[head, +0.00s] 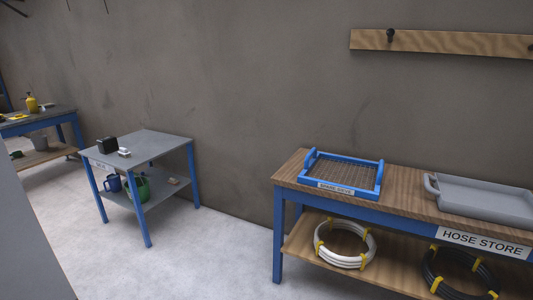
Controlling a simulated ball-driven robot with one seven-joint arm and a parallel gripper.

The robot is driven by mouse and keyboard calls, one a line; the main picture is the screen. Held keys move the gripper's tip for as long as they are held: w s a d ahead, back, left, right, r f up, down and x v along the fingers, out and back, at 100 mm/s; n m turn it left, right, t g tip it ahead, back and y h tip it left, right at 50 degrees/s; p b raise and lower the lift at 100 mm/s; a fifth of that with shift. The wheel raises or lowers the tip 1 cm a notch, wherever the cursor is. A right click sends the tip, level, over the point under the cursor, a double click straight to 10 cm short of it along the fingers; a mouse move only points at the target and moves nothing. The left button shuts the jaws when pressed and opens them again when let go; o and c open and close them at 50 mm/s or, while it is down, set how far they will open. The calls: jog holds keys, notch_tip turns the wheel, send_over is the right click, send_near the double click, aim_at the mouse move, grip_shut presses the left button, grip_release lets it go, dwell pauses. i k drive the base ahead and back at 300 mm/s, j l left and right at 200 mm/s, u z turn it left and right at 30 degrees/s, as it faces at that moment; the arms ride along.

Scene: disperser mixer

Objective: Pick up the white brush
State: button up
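No thing in the head view is clear enough to be named the white brush for certain. A small white object (124,153) lies on top of the grey side table (160,144) at left centre, close to a black box; it is too small to tell whether it is a brush. Another small pale item (47,105) lies on the far left bench (62,113), also too small to identify. My gripper is not in view.
The black box (107,145) stands on the side table; a blue mug (113,183) and green can (136,188) are below. A yellow bottle (32,103) stands on the left bench. The right bench (402,206) bears a blue tray (372,195) and grey tray (480,197). Floor between is clear.

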aim_at(124, 152)
jog(key=i+l+z, duration=0.1)
jog(key=i+z, duration=0.15)
jog(key=i, duration=1.25)
jog(key=i+j+u, duration=0.2)
jog(key=i+u, duration=0.95)
jog(key=i, duration=0.15)
jog(key=i+l+u, duration=0.2)
jog(key=i+u, duration=0.45)
jog(key=i, duration=0.4)
jog(key=i+l+u, duration=0.25)
jog(key=i, duration=0.35)
jog(key=i+l+u, duration=0.15)
jog(key=i+l, duration=0.2)
jog(key=i, duration=0.35)
jog(key=i+l+u, duration=0.2)
jog(key=i+l, duration=0.3)
jog(key=i, duration=0.15)
jog(key=i+l+u, duration=0.15)
jog(key=i+l, duration=0.4)
jog(key=i, duration=0.1)
